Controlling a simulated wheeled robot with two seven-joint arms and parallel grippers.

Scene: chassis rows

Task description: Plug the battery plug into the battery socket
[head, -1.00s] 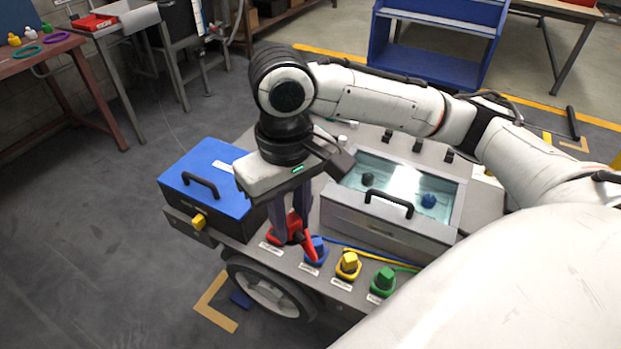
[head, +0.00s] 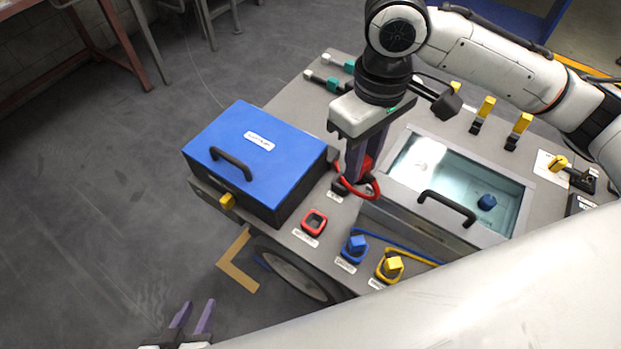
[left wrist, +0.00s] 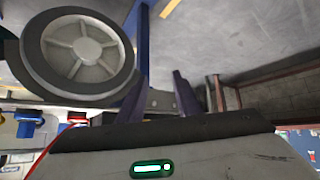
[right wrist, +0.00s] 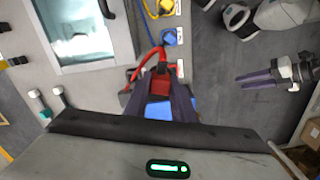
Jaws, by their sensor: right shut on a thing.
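The red plug (head: 365,165), with a looped red cable, is between the fingers of my right gripper (head: 357,180). It also shows between the fingers in the right wrist view (right wrist: 160,84). My right gripper is shut on it, over the deck between the blue-topped box and the glass-lidded bin. A small white label (head: 337,196) lies just below the plug; a battery socket there is hidden or too small to tell. The red-rimmed holder (head: 315,222) on the deck's near edge is empty. My left gripper (head: 192,318) is open and empty, low over the floor, left of the cart.
The blue-topped box (head: 225,135) stands left of the plug, the glass-lidded bin (head: 440,205) right. Blue (head: 357,244) and yellow (head: 391,266) plugs sit along the near edge. Teal-and-white connectors (head: 325,80) and yellow-topped parts (head: 482,110) are at the back.

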